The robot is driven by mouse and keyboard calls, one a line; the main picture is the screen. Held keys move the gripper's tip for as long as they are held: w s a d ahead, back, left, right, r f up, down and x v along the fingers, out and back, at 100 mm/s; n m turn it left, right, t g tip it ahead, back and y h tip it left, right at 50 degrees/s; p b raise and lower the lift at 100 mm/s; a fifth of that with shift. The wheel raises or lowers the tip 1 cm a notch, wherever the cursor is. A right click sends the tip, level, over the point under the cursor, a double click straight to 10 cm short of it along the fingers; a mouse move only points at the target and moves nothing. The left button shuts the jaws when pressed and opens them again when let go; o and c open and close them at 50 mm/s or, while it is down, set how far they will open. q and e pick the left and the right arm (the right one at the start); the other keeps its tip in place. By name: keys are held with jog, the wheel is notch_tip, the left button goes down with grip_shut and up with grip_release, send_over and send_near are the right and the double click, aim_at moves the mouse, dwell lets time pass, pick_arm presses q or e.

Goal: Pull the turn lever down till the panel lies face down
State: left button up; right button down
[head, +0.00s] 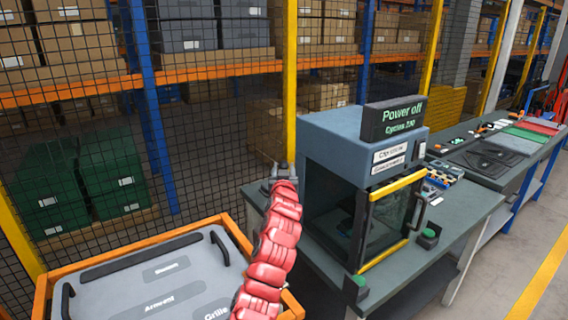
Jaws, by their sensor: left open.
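A flat grey board (150,268) with printed labels lies in an orange-rimmed frame at the lower left. I cannot tell whether it is the panel of the task. A black curved handle (220,247) stands at its right corner and another (67,300) at its left. No turn lever can be made out for sure. My left gripper (281,170) is at the top end of my red segmented arm, right of the board and in front of the grey machine's left side. It is open, small in view, and nothing shows in it. My right gripper is out of view.
A grey machine (345,140) with a yellow-edged door and a "Power off" sign stands on a bench at the right. A longer bench (500,175) with tools lies beyond. A mesh fence (215,120) with yellow posts closes the back. Grey floor is clear at the right.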

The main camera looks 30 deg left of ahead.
pick_arm(q)
jog(key=shift+x, duration=0.95)
